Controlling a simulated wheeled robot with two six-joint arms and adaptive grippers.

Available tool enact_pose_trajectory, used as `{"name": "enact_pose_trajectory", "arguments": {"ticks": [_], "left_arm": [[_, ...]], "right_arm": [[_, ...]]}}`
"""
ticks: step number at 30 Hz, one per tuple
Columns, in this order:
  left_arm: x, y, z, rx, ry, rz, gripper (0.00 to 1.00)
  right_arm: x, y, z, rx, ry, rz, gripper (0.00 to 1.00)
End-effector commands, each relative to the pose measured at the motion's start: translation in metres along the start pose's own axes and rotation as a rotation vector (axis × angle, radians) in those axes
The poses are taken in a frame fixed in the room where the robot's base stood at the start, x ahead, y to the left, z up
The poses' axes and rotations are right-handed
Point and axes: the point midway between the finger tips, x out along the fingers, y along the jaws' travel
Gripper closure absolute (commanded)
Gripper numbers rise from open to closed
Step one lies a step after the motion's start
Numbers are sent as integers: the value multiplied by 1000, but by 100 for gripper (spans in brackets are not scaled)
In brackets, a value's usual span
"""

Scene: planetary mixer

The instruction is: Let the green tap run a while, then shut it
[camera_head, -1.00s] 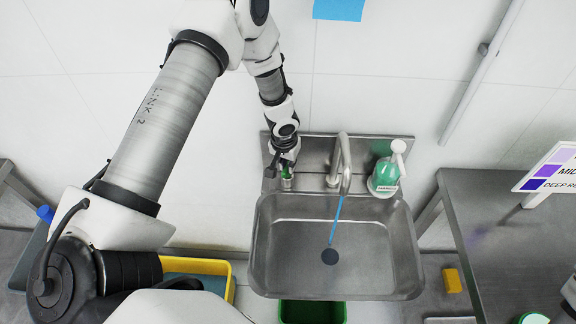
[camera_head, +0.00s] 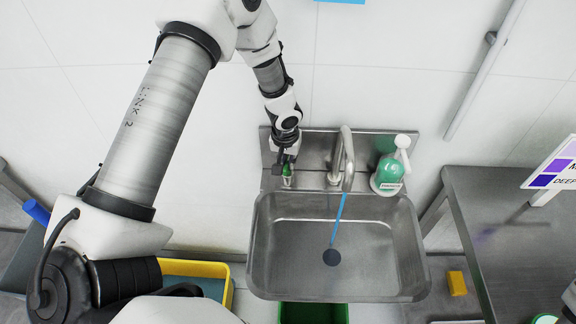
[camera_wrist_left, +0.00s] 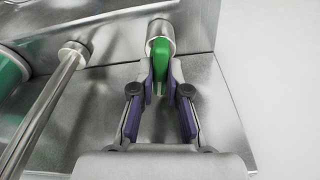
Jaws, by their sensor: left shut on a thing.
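The green tap handle (camera_wrist_left: 162,55) sits on its metal tap body at the back left of the steel sink (camera_head: 265,240). My left gripper (camera_wrist_left: 160,80) is shut on the green handle, one finger on each side. In the head view the left gripper (camera_head: 286,172) comes down over the tap, and a bit of green shows there. The curved spout (camera_head: 347,160) stands to the right of it. A blue stream of water (camera_head: 338,222) runs from the spout to the dark drain (camera_head: 332,257). My right gripper is not in view.
A green soap bottle (camera_head: 388,172) with a white pump stands right of the spout. A steel table (camera_head: 510,235) is at the right. A yellow tray (camera_head: 222,270) and a green bin (camera_head: 313,312) are low, near the sink. A yellow block (camera_head: 457,283) lies to the right.

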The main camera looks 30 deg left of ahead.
Motion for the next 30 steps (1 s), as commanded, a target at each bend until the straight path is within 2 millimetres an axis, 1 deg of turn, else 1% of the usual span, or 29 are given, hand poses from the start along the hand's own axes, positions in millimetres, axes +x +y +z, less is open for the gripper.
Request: {"name": "enact_pose_trajectory", "arguments": {"ticks": [1, 19, 20, 21, 22, 30], "left_arm": [[1, 0, -2, -13, 6, 0, 100], [1, 0, -1, -204, 4, -30, 100], [-1, 0, -1, -202, 2, -30, 75], [-2, 0, -1, -201, 2, -30, 61], [-1, 0, -1, -201, 2, -30, 54], [-1, 0, 0, -200, 0, -30, 54]], "right_arm": [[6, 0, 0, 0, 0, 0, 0], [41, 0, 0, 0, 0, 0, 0], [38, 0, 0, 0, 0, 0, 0], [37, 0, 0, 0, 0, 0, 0], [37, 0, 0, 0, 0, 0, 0], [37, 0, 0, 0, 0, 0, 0]]}}
